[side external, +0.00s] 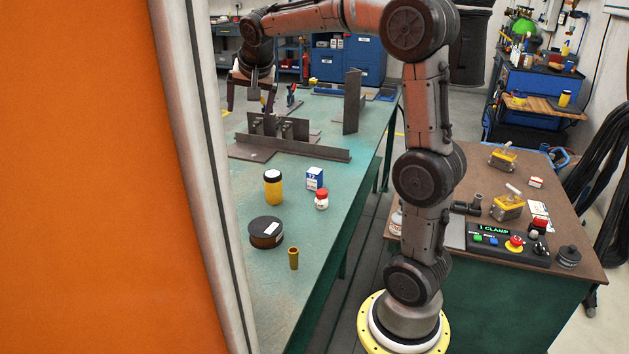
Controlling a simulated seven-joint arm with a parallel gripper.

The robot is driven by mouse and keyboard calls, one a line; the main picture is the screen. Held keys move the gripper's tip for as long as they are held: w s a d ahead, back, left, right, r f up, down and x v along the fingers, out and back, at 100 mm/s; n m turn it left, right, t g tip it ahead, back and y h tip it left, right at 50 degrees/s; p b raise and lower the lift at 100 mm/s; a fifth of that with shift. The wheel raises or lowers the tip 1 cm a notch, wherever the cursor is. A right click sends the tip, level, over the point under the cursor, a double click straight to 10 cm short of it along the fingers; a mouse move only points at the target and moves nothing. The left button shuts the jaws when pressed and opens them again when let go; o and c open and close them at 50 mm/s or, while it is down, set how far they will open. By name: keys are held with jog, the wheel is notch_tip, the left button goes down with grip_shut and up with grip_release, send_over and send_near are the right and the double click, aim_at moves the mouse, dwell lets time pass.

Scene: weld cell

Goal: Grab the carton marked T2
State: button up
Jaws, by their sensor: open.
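The carton marked T2 (315,179) is a small blue and white box. It stands upright on the green table (312,245), just behind a small white bottle with a red cap (321,200). My gripper (250,110) is open, with nothing seen between its fingers. It hangs over the far left part of the table, up and to the left of the carton and well apart from it.
Steel angle pieces (300,146) and an upright plate (352,102) stand behind the carton. An orange panel (90,180) blocks the left side.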

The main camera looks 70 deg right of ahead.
jog(key=w+d+f+m+g, duration=0.25)
jog(key=d+f, duration=0.25)
jog(key=d, duration=0.4)
jog(key=m+g, duration=0.3)
send_near(314, 172)
jog(key=d, duration=0.1)
jog(key=x, duration=0.7)
jog(key=shift+a+f, duration=0.15)
jog(key=shift+f, duration=0.25)
jog(key=shift+x, duration=2.95)
jog(key=shift+w, duration=0.1)
jog(key=shift+c, duration=0.3)
jog(key=shift+r, duration=0.1)
grip_shut()
